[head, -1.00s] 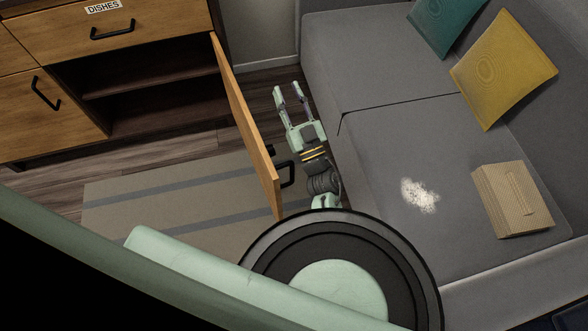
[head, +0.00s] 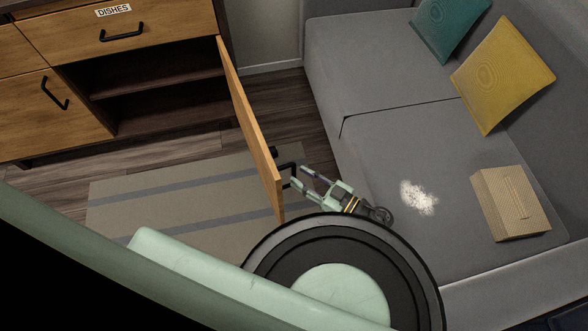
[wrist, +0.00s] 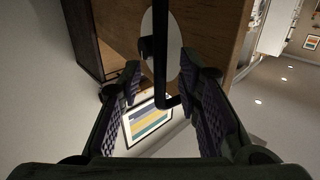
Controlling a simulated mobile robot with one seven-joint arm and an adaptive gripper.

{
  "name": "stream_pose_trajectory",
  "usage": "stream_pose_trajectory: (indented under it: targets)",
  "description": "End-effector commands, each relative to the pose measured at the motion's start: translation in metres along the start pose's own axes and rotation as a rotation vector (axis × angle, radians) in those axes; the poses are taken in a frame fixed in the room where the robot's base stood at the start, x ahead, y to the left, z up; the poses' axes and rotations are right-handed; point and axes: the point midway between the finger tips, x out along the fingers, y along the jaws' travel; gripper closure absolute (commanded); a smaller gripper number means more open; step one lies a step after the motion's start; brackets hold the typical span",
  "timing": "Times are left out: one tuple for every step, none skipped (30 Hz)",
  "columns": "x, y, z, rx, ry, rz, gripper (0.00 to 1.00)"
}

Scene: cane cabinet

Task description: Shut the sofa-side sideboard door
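The sofa-side door (head: 250,125) of the wooden sideboard stands wide open, swung out from the right end of the cabinet toward me. Its black bar handle (head: 291,167) is on the face toward the sofa, near the free edge. My gripper (head: 300,177) is open and points left at the handle, with its fingertips close to it. In the wrist view, the black handle (wrist: 160,60) shows between the two spread fingers (wrist: 162,85), in front of the brown door face (wrist: 213,35). I cannot tell whether a finger touches it.
The grey sofa (head: 385,150) stands close on the right, with cushions, a tan box (head: 510,203) and a white powdery patch (head: 418,197). The sideboard's open compartment (head: 150,85) has a shelf. A striped rug (head: 170,205) lies under the door.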

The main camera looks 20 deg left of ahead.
Motion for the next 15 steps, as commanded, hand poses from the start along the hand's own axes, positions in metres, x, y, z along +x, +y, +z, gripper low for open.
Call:
stream_pose_trajectory:
  targets:
    - [0.009,0.0,-0.003,0.0,0.002,-0.001,0.69]
    - [0.014,0.0,-0.002,0.0,0.002,-0.001,0.69]
    - [0.019,0.0,-0.002,0.001,0.002,-0.001,0.69]
    - [0.022,0.0,-0.002,0.001,0.001,-0.001,0.69]
    - [0.025,0.0,-0.002,0.0,0.001,0.0,0.69]
    - [0.029,0.0,-0.001,0.0,0.001,0.0,0.69]
    - [0.031,0.0,-0.001,0.0,0.0,0.0,0.69]
    - [0.032,0.0,-0.001,0.0,0.0,0.0,0.69]
    - [0.034,0.0,0.0,0.0,0.0,0.0,0.69]
    - [0.034,0.0,0.0,0.0,0.0,0.0,0.69]
    - [0.035,0.0,0.0,0.0,0.0,0.0,0.69]
    - [0.035,0.0,0.0,0.0,-0.001,0.0,0.69]
    - [0.035,0.0,0.0,0.0,-0.001,0.0,0.69]
    - [0.035,0.0,0.0,0.0,-0.001,0.0,0.69]
    - [0.035,0.0,0.0,0.0,-0.001,0.0,0.69]
